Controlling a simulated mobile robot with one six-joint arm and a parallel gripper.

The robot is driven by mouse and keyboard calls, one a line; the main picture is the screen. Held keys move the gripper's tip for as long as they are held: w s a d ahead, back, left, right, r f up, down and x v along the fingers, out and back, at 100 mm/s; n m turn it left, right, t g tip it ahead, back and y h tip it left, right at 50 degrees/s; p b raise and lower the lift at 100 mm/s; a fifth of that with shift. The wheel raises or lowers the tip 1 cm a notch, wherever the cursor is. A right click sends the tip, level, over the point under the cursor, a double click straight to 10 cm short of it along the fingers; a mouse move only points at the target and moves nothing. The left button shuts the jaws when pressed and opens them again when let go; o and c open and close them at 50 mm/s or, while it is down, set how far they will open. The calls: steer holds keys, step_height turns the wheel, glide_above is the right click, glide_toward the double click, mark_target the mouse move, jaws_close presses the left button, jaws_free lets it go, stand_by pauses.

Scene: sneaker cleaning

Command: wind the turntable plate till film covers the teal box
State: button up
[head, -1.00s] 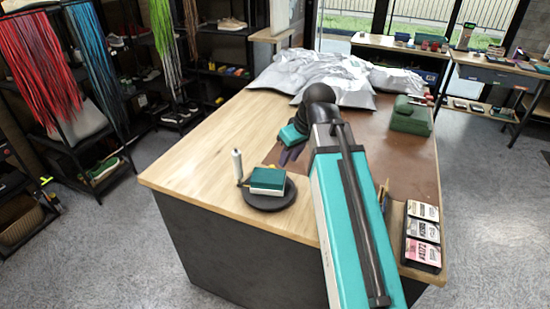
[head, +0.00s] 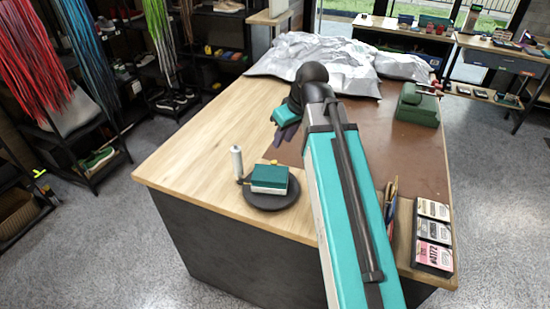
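The turntable plate (head: 258,204) is a dark round disc on the wooden table, near its front edge. The teal box (head: 269,176) sits on it, teal on top with a pale band along its lower side. A white upright roll (head: 237,161), which looks like the film, stands at the back left of the plate. I cannot make out whether any film reaches the box. My gripper (head: 283,135) is at the end of my teal arm, behind and to the right of the box and apart from it. Its dark fingers are small and partly hidden, so their opening is unclear.
A brown mat (head: 403,155) covers the table's right side, with a green case (head: 417,104) on it. Silver crumpled bags (head: 330,58) lie at the back. A card rack (head: 433,236) stands at the front right. The table's left part (head: 205,145) is clear.

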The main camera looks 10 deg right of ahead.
mark_target(272, 162)
steer(key=shift+d+f, duration=0.1)
steer(key=shift+d, duration=0.2)
steer(key=shift+w+f, duration=0.1)
steer(key=shift+p+x, duration=1.8)
steer(key=shift+x, duration=4.9)
steer(key=shift+c, duration=0.2)
jaws_close()
steer(key=shift+a, duration=0.55)
steer(key=shift+d, duration=0.25)
